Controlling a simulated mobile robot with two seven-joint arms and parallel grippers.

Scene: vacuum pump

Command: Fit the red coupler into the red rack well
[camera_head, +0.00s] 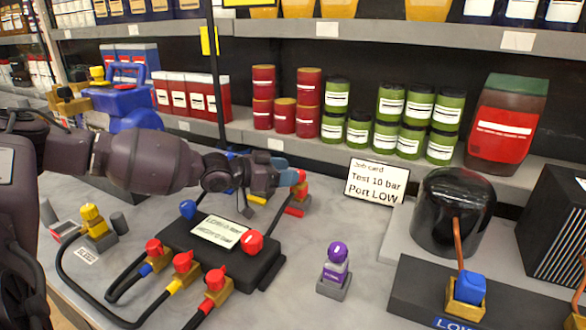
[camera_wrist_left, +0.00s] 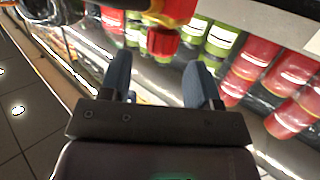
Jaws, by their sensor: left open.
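My left gripper (camera_head: 284,180) reaches in from the left over the bench, beyond the black manifold block. It is open, with its two blue-grey fingers apart in the left wrist view (camera_wrist_left: 160,72). A red and yellow piece (camera_head: 299,177), possibly the red coupler, is at the fingertips in the head view. In the left wrist view a red part (camera_wrist_left: 163,43) lies ahead of the gap between the fingers; contact cannot be told. I cannot tell which piece is the red rack well. My right gripper is out of view.
The black manifold block (camera_head: 190,262) carries red-handled valves (camera_head: 183,262) and looping black hoses. A purple-topped fitting (camera_head: 336,265) stands in a grey base. A job card (camera_head: 376,183) reads "Test 10 bar Port LOW". A black dome (camera_head: 452,212) stands right. Bench around the purple fitting is clear.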

